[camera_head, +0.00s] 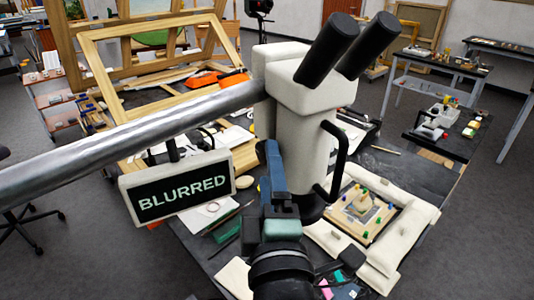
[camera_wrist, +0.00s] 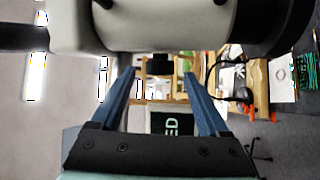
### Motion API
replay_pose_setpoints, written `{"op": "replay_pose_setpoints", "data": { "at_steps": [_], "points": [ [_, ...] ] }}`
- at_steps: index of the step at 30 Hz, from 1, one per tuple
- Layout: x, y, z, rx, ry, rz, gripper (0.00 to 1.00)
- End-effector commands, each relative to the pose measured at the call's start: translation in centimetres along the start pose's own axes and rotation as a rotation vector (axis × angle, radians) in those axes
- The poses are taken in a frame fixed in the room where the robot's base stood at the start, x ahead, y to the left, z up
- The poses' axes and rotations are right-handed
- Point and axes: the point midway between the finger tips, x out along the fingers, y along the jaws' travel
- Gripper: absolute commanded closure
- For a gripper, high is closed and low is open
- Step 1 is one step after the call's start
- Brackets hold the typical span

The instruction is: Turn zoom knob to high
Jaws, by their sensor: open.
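The microscope (camera_head: 300,135) is a cream body with two black eyepieces, hung on a thick metal arm. In the wrist view its body (camera_wrist: 180,28) fills the top. A small black knob-like part (camera_wrist: 160,65) shows below the body, between my fingertips; it looks like the zoom knob, but I see no markings. My gripper (camera_head: 269,150) has blue fingers raised against the microscope's left side in the head view. In the wrist view my gripper (camera_wrist: 159,75) is open, one finger on each side of the black part. Contact cannot be told. The head view hides this knob.
A sign reading BLURRED (camera_head: 185,187) hangs under the metal arm (camera_head: 130,140). A black curved handle (camera_head: 335,160) juts from the microscope's right side. Below lie a dark table (camera_head: 225,250) and a fragment board (camera_head: 362,212) framed by cream cushions (camera_head: 415,212). A wooden frame (camera_head: 150,85) stands behind.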

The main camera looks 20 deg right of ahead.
Motion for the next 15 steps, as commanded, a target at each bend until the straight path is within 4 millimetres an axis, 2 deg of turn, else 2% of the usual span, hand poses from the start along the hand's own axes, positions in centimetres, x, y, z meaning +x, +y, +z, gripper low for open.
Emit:
{"op": "replay_pose_setpoints", "data": {
  "at_steps": [1,6,15],
  "points": [
    [0.9,0.4,0.0,-0.001,0.0,-0.001,0.22],
    [2.7,0.2,-0.1,0.0,0.001,-0.001,0.22],
    [3.6,0.0,0.0,0.001,0.001,0.0,0.22]
  ]
}}
